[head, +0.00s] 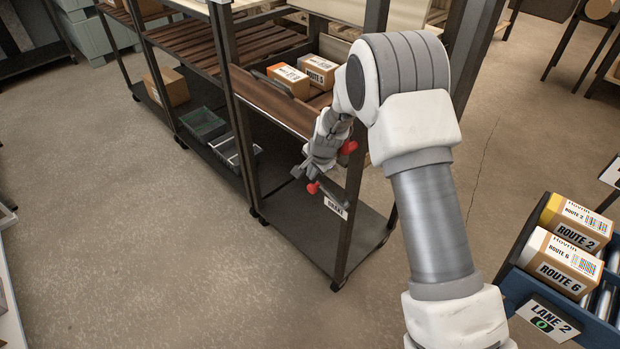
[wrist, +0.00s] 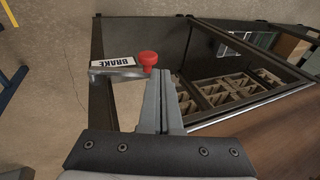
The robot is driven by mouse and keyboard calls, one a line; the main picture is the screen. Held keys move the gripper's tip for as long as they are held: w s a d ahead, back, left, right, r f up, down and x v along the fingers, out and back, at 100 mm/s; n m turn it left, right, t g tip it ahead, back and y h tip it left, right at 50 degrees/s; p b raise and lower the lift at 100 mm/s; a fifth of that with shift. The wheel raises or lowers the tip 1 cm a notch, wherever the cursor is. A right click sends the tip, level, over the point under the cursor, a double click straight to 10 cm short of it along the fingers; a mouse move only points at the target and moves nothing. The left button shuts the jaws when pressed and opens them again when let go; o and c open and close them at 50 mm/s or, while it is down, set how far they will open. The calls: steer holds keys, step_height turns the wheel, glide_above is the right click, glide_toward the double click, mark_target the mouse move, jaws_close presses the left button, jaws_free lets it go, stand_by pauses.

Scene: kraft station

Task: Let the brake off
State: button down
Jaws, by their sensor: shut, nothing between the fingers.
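The brake lever is a flat grey metal arm (wrist: 118,72) with a round red knob (wrist: 149,59) at its end. The knob also shows in the head view (head: 313,188), low on the front post of the rack cart. A white BRAKE label (wrist: 113,62) sits beside the lever, and it shows in the head view (head: 336,208) too. My gripper (wrist: 160,75) is shut and empty, its fingertips right by the knob in the wrist view. I cannot tell whether they touch it. In the head view my gripper (head: 310,178) is just above the knob.
The cart's upper wooden shelf (head: 270,106) holds boxes, including one marked ROUTE 5 (head: 318,71). Its lower deck (head: 300,222) is bare. Dark bins (head: 203,124) stand to the left. A roller lane (head: 562,319) with boxes is at right. Floor in front is clear.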

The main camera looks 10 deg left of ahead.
step_height(320, 180, up, 9)
steer(key=s, duration=0.2)
steer(key=shift+d+p, duration=0.25)
steer(key=shift+p, duration=0.1)
steer(key=shift+f, duration=0.1)
